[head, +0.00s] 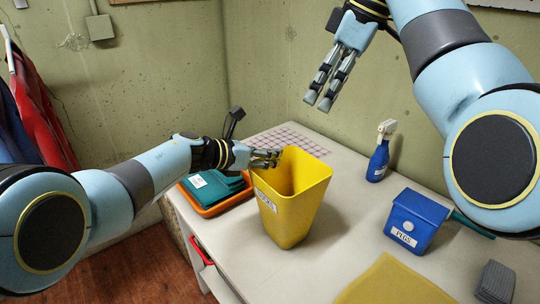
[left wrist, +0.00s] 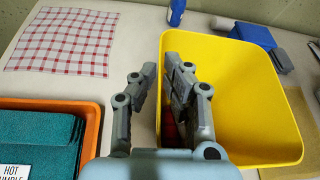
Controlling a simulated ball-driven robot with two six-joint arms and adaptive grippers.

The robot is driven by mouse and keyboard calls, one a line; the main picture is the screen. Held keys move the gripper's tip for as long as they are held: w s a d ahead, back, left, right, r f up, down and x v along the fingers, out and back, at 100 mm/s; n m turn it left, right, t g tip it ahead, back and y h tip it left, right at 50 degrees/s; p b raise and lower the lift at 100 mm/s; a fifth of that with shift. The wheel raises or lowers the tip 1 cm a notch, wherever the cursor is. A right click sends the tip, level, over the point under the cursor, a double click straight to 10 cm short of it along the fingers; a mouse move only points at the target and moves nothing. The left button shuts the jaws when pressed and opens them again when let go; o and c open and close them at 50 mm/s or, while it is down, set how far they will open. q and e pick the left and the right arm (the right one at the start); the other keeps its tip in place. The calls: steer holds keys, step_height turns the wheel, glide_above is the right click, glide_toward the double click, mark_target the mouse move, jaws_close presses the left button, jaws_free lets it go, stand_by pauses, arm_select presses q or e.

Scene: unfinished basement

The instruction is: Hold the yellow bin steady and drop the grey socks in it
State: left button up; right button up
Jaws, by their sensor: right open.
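The yellow bin (head: 292,205), with a label on its front, stands upright on the table. Its open mouth also shows in the left wrist view (left wrist: 255,110). My left gripper (head: 268,158) is at the bin's left rim. In the left wrist view its fingers (left wrist: 160,75) straddle the rim, one outside and one inside, and look closed on the wall. The grey socks (head: 495,282) appear as a folded grey bundle at the table's right front; the bundle also shows in the left wrist view (left wrist: 281,61). My right gripper (head: 327,87) is open and empty, high above the table behind the bin.
An orange tray (head: 212,209) with teal cloths (head: 215,186) sits left of the bin. A blue labelled box (head: 415,222), a blue spray bottle (head: 378,160) and a yellowish cloth (head: 392,282) lie to the right. A checked cloth (head: 282,140) is behind. Something red shows near the bin's inner left side.

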arm_select(q)
steer(key=o, duration=0.4)
steer(key=shift+a, duration=0.15)
